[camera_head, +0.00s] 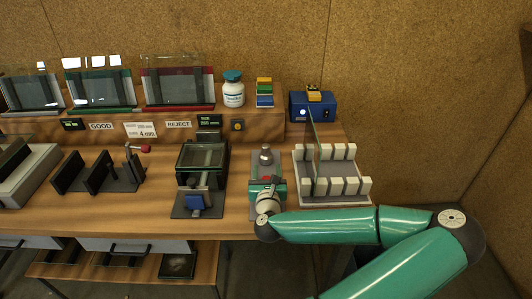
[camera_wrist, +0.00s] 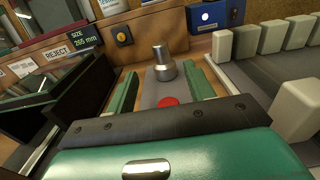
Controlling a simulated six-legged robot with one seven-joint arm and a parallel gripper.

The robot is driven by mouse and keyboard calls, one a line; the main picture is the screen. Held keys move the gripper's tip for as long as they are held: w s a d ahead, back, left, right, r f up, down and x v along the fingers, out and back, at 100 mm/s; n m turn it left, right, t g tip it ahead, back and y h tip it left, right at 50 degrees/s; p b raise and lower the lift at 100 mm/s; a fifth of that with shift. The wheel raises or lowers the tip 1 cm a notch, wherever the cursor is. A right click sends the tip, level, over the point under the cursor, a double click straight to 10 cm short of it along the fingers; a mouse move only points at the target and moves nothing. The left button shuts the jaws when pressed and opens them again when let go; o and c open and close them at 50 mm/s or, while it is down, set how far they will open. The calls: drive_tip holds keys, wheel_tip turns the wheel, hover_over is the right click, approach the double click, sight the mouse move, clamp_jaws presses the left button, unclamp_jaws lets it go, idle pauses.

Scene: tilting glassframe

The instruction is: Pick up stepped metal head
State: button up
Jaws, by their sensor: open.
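The stepped metal head (camera_head: 265,155) is a small grey metal piece with a narrower top on a wider base. It stands upright at the back of a grey plate (camera_head: 258,167) on the bench. In the wrist view the metal head (camera_wrist: 163,62) is ahead, between the lines of my two green fingers. My gripper (camera_head: 267,182) is open and empty, low over the plate on the near side of the head. In the wrist view my gripper (camera_wrist: 159,76) shows a finger on each side, with a gap to the head. A red spot (camera_wrist: 167,101) lies between them.
Right of the plate is a rack with white blocks (camera_head: 345,186) and an upright glass pane (camera_head: 312,145). Left is a dark glass-topped fixture (camera_head: 203,157). Side room is narrow.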

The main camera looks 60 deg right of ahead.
sight(266, 149)
drive_tip(key=shift+a+r, duration=0.3)
drive_tip(key=shift+a, duration=0.05)
drive_tip(key=x, duration=0.7)
drive_tip(key=shift+s+d+f, duration=0.1)
drive_tip(key=shift+d+f, duration=0.1)
drive_tip(key=shift+d, duration=0.05)
drive_tip(key=x, duration=0.6)
drive_tip(key=shift+d+f, duration=0.1)
drive_tip(key=shift+d, duration=0.1)
drive_tip(key=c, duration=1.1)
clamp_jaws()
